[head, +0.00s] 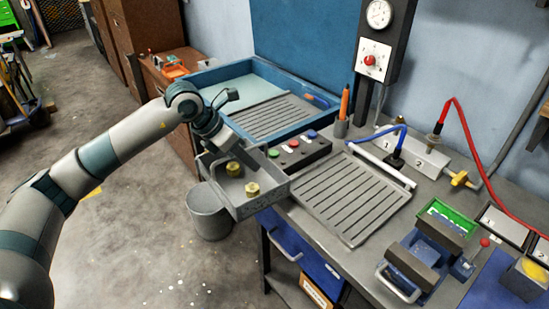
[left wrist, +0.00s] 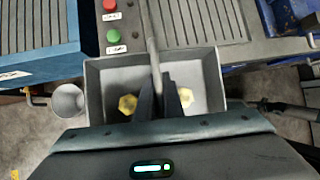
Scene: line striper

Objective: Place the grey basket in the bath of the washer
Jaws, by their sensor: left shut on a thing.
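The grey basket (head: 264,204) hangs in the air off the front left edge of the bench in the head view, with brass-coloured hex pieces inside. It also shows in the left wrist view (left wrist: 210,78). My left gripper (head: 237,156) points down into it, shut on its handle bar (left wrist: 151,40). The fingers partly hide the basket's inside. The blue washer (head: 200,82) stands behind, at the back left of the bench. Its bath (head: 236,86) is the pale open area left of a ribbed rack (head: 272,114). My right gripper is not in view.
A black button box (head: 300,150) lies between basket and washer. A ribbed tray (head: 352,197) is right of it. A grey bin (head: 208,215) stands on the floor below the basket. A pen cup (head: 341,127) and gauge post (head: 371,60) rise near the washer's right end.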

